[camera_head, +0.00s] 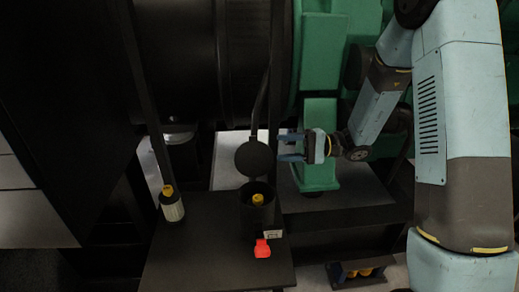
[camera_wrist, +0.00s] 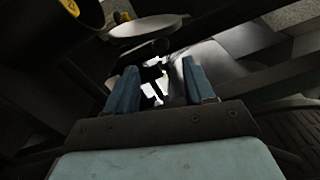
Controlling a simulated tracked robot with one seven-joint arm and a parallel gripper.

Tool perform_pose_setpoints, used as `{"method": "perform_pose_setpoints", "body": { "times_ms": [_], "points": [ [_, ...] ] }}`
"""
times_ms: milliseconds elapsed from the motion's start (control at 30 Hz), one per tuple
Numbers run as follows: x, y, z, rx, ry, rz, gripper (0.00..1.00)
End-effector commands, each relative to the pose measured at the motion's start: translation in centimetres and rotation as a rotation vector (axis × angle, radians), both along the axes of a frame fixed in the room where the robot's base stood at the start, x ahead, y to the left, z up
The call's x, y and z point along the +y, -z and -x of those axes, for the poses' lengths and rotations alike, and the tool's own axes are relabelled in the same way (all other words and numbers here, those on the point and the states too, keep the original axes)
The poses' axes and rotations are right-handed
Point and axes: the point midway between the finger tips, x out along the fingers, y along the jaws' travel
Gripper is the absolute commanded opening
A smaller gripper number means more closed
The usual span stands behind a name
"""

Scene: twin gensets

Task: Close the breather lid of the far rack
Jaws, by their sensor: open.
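The breather on the rack is a dark round pot (camera_head: 258,218) with a yellow piece inside. Its round black lid (camera_head: 255,158) stands open, tilted up above the pot's back rim. My gripper (camera_head: 291,147) is just right of the lid, fingers pointing left, open and empty. I cannot tell whether a fingertip touches the lid. In the wrist view my gripper's two blue fingers (camera_wrist: 160,88) are apart with nothing held between them. A dark pot with a yellow spot (camera_wrist: 45,25) is at the upper left there, and a grey disc, probably the lid (camera_wrist: 145,26), is beyond the fingers.
The pot stands on a dark rack top (camera_head: 205,248). A white canister with a yellow cap (camera_head: 172,206) stands to its left, and a red piece (camera_head: 262,248) is in front. A dark post rises at left. Green machinery (camera_head: 320,110) is behind my gripper.

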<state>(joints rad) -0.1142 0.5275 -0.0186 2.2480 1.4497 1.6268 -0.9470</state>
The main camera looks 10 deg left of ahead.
Motion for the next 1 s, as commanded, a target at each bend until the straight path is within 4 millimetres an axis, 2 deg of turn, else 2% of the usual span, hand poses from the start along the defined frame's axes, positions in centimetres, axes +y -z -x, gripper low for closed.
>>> {"method": "perform_pose_setpoints", "body": {
  "times_ms": [200,400,600,867,1000],
  "points": [
    [3.9,0.0,1.0,0.000,-0.006,-0.001,0.53],
    [6.3,0.0,1.6,0.000,-0.006,-0.001,0.53],
    [7.3,0.0,1.8,0.000,-0.004,0.000,0.53],
    [7.4,0.0,1.8,0.000,-0.005,0.000,0.53],
    [7.4,0.0,1.8,0.000,-0.005,0.000,0.41]
  ]
}}
